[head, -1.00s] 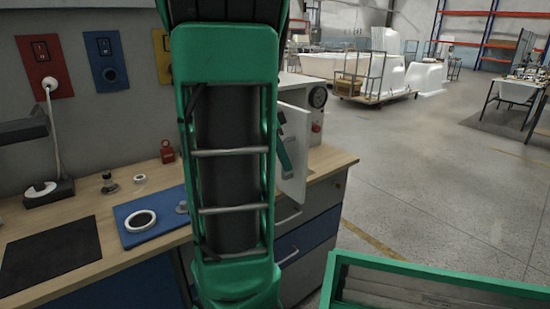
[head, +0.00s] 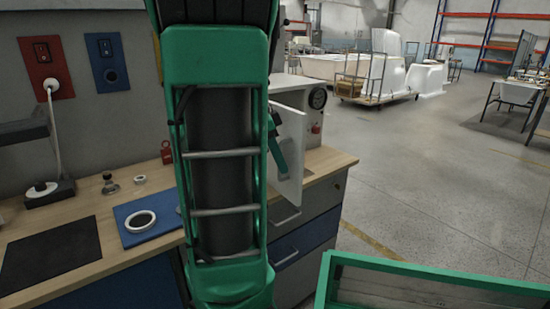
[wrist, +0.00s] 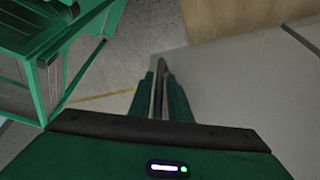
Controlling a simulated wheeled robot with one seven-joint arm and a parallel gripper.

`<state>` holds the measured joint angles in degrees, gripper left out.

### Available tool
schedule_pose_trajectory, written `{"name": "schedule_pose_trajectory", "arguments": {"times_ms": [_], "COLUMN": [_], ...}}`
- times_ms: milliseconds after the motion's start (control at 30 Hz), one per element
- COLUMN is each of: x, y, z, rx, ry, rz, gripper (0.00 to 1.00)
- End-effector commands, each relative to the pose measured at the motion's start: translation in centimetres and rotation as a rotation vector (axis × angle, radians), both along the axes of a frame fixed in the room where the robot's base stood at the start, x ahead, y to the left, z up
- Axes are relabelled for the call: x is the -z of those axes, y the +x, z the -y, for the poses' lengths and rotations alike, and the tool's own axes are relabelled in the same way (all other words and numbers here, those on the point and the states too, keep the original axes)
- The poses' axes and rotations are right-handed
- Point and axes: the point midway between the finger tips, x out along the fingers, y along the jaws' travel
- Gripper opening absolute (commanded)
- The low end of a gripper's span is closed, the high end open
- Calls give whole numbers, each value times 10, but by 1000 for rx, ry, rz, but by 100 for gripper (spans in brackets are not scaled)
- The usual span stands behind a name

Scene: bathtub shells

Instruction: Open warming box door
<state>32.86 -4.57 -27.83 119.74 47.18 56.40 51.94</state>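The white warming box (head: 289,84) stands on the bench, mostly hidden behind my arm. Its white door (head: 291,160) stands open, swung out from the box over the bench edge. In the head view my gripper (head: 275,146) is at the inner left part of the door, partly hidden by my arm. In the wrist view the two green fingers (wrist: 160,92) are close together around a thin dark bar, which looks like the door handle (wrist: 161,66). The pale door panel (wrist: 235,85) fills the right of that view.
The wooden bench (head: 75,282) holds a blue mat (head: 130,237) with a white ring, a black mat (head: 50,252) and a lamp (head: 45,160). A green-framed cart (head: 400,264) stands at lower right. Open floor (head: 440,170) lies to the right.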

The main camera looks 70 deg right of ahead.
Motion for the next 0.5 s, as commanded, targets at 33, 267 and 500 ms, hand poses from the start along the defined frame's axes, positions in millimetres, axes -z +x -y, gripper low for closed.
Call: {"name": "schedule_pose_trajectory", "arguments": {"times_ms": [33,267,500], "x": [-1,-25,-66], "y": [0,10,26], "z": [0,-4,-11], "rx": [0,-2,-1], "ry": [0,-3,-3], "rz": [0,2,0], "gripper": [17,17,17]}}
